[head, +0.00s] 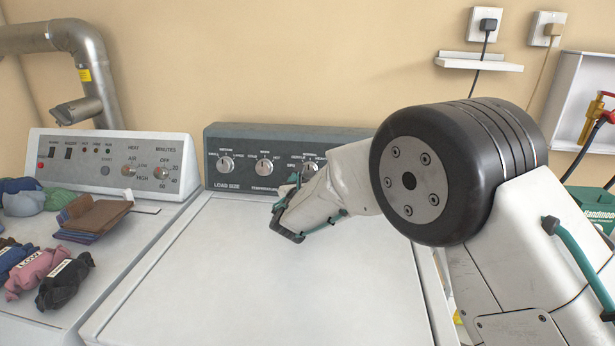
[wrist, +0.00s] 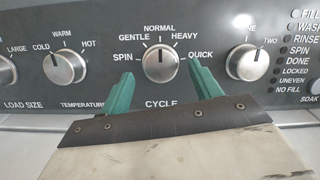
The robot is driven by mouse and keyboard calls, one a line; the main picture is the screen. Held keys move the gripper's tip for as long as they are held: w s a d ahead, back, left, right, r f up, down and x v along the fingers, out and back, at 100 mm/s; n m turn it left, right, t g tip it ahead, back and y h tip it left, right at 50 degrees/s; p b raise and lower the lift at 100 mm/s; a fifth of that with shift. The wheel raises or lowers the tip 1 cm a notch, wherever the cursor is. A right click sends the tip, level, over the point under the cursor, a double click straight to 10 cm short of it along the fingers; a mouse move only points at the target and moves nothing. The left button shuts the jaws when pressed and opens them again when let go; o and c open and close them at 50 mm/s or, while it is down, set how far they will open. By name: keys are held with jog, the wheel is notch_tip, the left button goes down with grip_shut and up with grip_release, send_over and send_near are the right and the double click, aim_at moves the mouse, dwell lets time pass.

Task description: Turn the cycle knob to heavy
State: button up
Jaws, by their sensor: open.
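The cycle knob (wrist: 160,64) is a round silver knob on the washer's dark panel, above the word CYCLE. Its pointer line stands upright, toward NORMAL. The label HEAVY is up and to the right of the knob, with QUICK farther right. My gripper (wrist: 157,92) is open, with one green finger at the lower left of the knob and one at the lower right. The fingers look apart from the knob, though their depth is hard to tell. In the head view my gripper (head: 285,210) is at the panel's front, partly hiding the cycle knob (head: 309,168).
The temperature knob (wrist: 64,67) is left of the cycle knob and another knob (wrist: 246,62) is right. The washer lid (head: 250,285) is clear. A dryer (head: 130,240) with folded cloths and rolled bundles stands at left. A green container (head: 590,203) is at right.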

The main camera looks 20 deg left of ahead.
jog(key=shift+x, duration=0.75)
jog(key=shift+d, duration=0.1)
jog(key=c, duration=1)
jog(key=shift+o, duration=0.2)
jog(key=shift+m+h, duration=0.3)
jog(key=shift+m, duration=0.1)
jog(key=m+h, duration=0.1)
jog(key=m, duration=0.3)
jog(key=shift+a+m+h, duration=0.15)
jog(key=shift+m+h, duration=0.25)
jog(key=shift+m, duration=0.75)
jog(key=shift+a+m+h, duration=0.1)
jog(key=shift+m+h, duration=0.3)
jog(key=shift+m, duration=0.75)
